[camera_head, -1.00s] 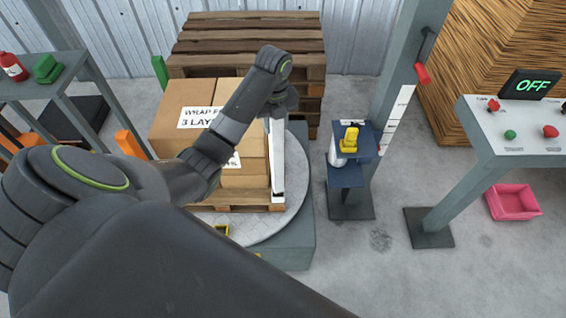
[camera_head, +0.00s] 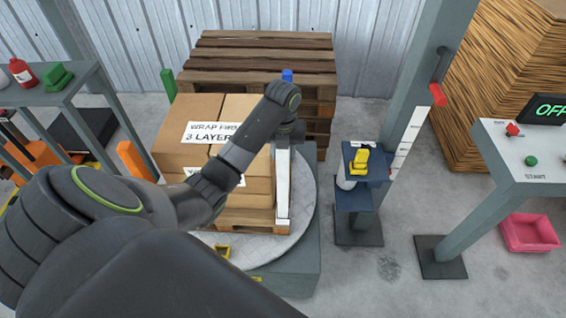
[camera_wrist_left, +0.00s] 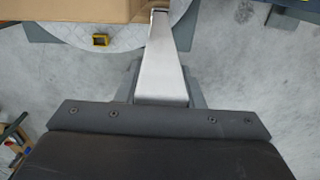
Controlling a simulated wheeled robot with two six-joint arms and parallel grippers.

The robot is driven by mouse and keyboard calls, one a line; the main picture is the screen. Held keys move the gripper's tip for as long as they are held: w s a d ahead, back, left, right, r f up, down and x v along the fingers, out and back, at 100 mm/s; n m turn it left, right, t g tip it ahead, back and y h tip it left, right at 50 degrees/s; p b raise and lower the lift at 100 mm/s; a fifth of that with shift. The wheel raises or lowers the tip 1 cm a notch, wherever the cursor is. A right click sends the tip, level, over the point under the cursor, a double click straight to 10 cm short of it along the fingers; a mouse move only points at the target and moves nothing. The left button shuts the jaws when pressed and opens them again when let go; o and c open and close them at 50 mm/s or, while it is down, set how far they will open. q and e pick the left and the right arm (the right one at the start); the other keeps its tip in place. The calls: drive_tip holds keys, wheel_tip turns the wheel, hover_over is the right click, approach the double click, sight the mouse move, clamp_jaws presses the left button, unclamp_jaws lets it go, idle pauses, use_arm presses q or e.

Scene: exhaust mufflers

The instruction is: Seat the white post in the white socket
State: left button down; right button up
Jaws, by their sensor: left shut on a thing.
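The white post (camera_head: 283,190) is held by my left gripper (camera_head: 289,132) and stands roughly upright at the right front corner of the boxed pallet load. In the left wrist view the post (camera_wrist_left: 161,62) runs away from between the grey fingers (camera_wrist_left: 161,98), its far end close to the box corner. My left gripper is shut on the post. The white socket cannot be made out; the post's lower end hides that spot, and I cannot tell whether the post is in it. My right gripper is not in view.
Cardboard boxes (camera_head: 187,165) stand on a wooden pallet on a round turntable (camera_head: 300,225). A blue stand (camera_head: 358,200) and grey column (camera_head: 425,90) are at right. An orange post (camera_head: 135,160) is at left.

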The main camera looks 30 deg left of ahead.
use_arm(q)
wheel_tip(320, 180, down, 2)
drive_tip(key=shift+s+f, duration=0.1)
drive_tip(key=shift+f, duration=0.55)
drive_tip(key=c, duration=1)
unclamp_jaws()
drive_tip(key=shift+o, duration=0.2)
wheel_tip(320, 180, up, 11)
drive_tip(key=p, duration=0.5)
drive_tip(key=shift+f+p, duration=0.15)
drive_tip(key=shift+p, duration=0.2)
drive_tip(key=shift+r+p, duration=0.8)
